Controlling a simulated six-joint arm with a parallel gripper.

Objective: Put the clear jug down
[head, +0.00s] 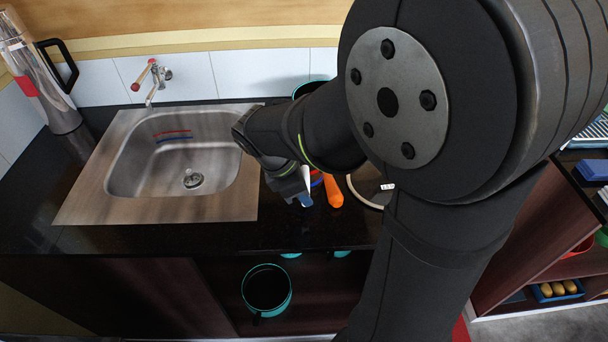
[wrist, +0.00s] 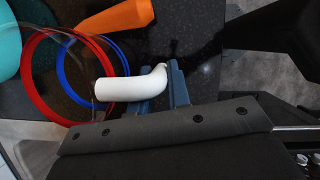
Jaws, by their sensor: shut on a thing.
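The clear jug (wrist: 28,84) has a see-through body with a red ring and a blue ring, and a white handle (wrist: 122,87). My gripper (wrist: 162,88) has its blue fingers shut on this handle in the wrist view. In the head view, my gripper (head: 303,196) is over the counter just right of the sink. A bit of the jug's coloured rings (head: 316,179) shows beside it there; my arm hides most of the rest. I cannot tell whether the jug's base touches the counter.
An orange object (head: 333,191) is close beside the jug on the dark counter (head: 225,236). The steel sink (head: 85,206) is to the left, with red and blue stripes in it. A tall metal flask (head: 45,85) stands far left. A teal-rimmed pot (head: 267,289) is below.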

